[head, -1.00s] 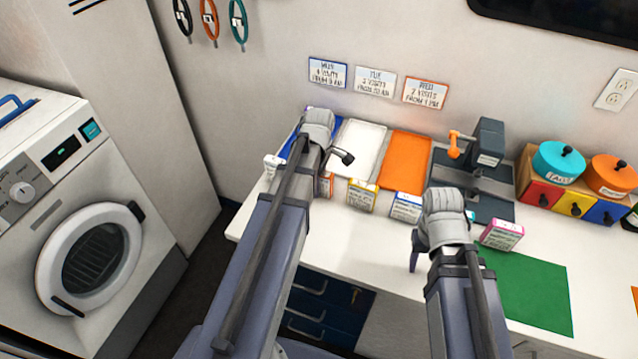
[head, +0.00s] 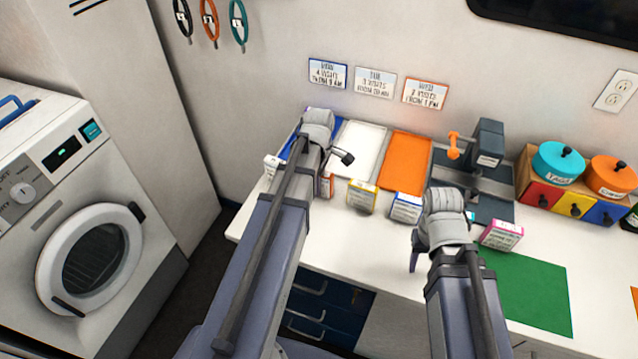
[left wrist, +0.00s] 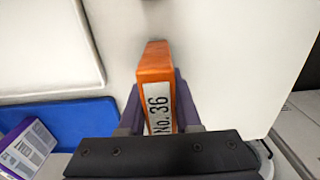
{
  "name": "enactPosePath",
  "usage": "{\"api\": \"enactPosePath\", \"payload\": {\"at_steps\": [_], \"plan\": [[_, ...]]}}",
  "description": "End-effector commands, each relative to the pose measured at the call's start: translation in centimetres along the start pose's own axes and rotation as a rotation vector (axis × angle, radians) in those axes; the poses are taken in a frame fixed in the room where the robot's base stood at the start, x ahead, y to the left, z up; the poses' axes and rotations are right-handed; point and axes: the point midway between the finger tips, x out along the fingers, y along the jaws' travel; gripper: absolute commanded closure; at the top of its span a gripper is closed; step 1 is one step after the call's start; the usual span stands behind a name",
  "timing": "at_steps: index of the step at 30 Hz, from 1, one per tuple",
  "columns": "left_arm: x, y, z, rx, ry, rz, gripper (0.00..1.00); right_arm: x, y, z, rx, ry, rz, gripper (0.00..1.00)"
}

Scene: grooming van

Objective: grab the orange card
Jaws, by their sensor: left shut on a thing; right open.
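The orange card (left wrist: 155,62) is a thick upright block with a white label reading "No. 36" in the left wrist view. My left gripper (left wrist: 158,108) is shut on it, one dark finger against each side. In the head view a narrow part of the orange card (head: 327,187) shows beside my left gripper (head: 318,150), whose fingers are mostly hidden by the wrist. I cannot tell whether the card touches the counter. My right gripper (head: 440,235) is open over the counter's front part, with nothing visible in it.
Blue, white (head: 360,143) and orange (head: 405,160) trays lie at the back. A yellow-topped card (head: 362,198), a blue-topped card (head: 406,208) and a pink-edged card (head: 502,235) stand nearby. A dark device (head: 485,165) and green mat (head: 530,290) are to the right.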

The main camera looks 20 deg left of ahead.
Motion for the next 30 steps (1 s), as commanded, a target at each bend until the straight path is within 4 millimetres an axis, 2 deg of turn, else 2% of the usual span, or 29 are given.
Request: {"api": "enactPosePath", "payload": {"at_steps": [8,21,30], "plan": [[-2.9,0.0,0.0,0.000,0.000,0.000,1.00,-2.9,0.3,0.2,0.000,0.000,0.000,0.50],[-9.2,0.0,0.0,0.000,0.000,0.000,1.00,-9.2,0.9,0.5,-0.002,0.000,0.000,0.50],[-9.8,0.0,0.1,0.005,0.000,0.000,1.00,-9.7,0.9,0.6,-0.002,0.000,0.000,0.50]]}}
